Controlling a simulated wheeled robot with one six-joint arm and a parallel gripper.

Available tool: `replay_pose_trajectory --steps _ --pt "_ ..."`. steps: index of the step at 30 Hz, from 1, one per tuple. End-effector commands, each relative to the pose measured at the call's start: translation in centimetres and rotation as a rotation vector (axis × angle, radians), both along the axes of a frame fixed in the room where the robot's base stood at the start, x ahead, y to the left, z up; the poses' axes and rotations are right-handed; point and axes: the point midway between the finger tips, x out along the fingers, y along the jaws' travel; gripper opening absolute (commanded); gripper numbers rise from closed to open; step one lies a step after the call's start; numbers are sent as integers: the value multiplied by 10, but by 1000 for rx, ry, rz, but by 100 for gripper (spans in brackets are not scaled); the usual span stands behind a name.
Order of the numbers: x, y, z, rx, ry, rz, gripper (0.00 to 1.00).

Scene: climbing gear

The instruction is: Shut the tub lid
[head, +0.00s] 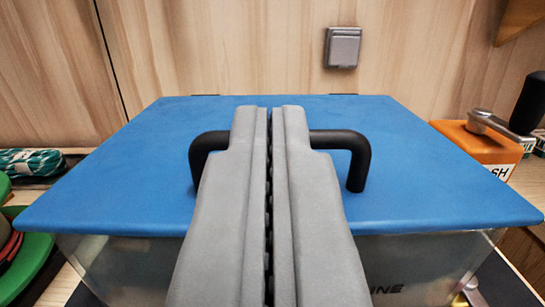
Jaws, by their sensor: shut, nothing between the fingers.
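The tub lid (110,175) is a wide blue panel that looks flat across the top of the tub. A black bar handle (350,145) stands on it. The clear tub (430,265) shows below the lid's front edge, with part of some dark lettering. I see no clear gap between lid and tub, but my gripper hides the middle of the front edge. My gripper (269,110) is shut and empty, centred over the lid. It covers the middle of the handle, and I cannot tell whether it touches the handle or lid.
A wood-panelled wall with a grey socket box (343,47) stands behind the lid. An orange box (480,150) with a metal crank is at the right. A teal rope bundle (30,162) and green round items (25,265) are at the left. The space above the lid looks clear.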

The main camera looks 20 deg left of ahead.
Motion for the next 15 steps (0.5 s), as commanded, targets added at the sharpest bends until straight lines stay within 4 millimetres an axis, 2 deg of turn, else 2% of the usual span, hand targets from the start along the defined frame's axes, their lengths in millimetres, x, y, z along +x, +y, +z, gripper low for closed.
replay_pose_trajectory --steps 9,15 --pt "-29 -13 -18 1 -1 -3 0" --pt "-41 -17 -26 -1 -1 0 0"
